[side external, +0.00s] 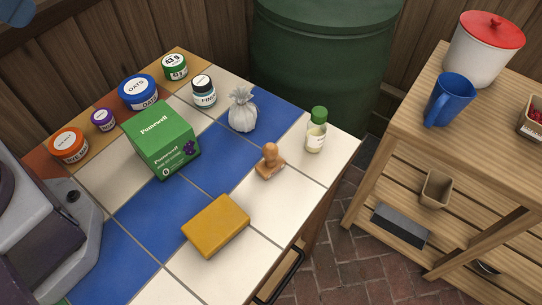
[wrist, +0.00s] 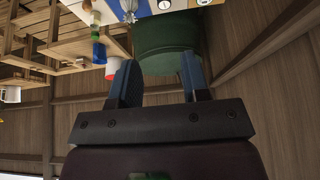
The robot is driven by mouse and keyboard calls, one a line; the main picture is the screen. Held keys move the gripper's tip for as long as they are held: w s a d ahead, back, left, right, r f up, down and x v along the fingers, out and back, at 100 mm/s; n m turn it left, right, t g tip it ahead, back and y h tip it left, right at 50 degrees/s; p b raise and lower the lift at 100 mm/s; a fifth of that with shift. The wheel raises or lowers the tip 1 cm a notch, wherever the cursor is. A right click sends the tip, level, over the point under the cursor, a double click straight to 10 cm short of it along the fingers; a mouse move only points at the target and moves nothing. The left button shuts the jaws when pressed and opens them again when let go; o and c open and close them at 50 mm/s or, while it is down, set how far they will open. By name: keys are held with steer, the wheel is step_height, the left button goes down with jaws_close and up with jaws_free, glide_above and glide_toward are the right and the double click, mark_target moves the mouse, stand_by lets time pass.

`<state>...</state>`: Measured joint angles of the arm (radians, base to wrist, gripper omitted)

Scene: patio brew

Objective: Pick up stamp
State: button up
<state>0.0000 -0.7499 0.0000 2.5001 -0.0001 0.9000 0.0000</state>
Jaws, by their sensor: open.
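The stamp (side external: 269,160) is a small light-brown wooden piece with a rounded knob handle on a wider base. It stands upright on a pale tile near the right edge of the tiled table in the side view. A small brown shape at the top of the wrist view may be the stamp, but it is too small to be sure. My gripper (wrist: 160,64) shows in the wrist view with its two fingers spread wide and nothing between them. It is well away from the stamp and faces the green barrel and the wooden wall.
Near the stamp are a green-capped bottle (side external: 316,131), a grey pouch (side external: 242,110) and a yellow block (side external: 216,226). A green box (side external: 161,139) and several jars stand farther left. A wooden shelf unit (side external: 407,120) stands right, across a gap. A green barrel (side external: 322,60) is behind.

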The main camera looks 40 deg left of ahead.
steer(key=o, duration=0.4)
steer(key=shift+c, duration=0.2)
steer(key=w+d+f+n, duration=0.3)
steer(key=w+f, duration=0.4)
steer(key=w, duration=0.2)
steer(key=n+t+h, duration=0.6)
steer(key=n, duration=1.7)
glide_toward(277, 160)
step_height(277, 160, up, 4)
steer(key=s, duration=0.2)
steer(key=n+t+y, duration=0.1)
steer(key=n, duration=0.5)
steer(key=x, duration=1.2)
steer(key=shift+s+f, duration=0.1)
steer(key=shift+f, duration=0.15)
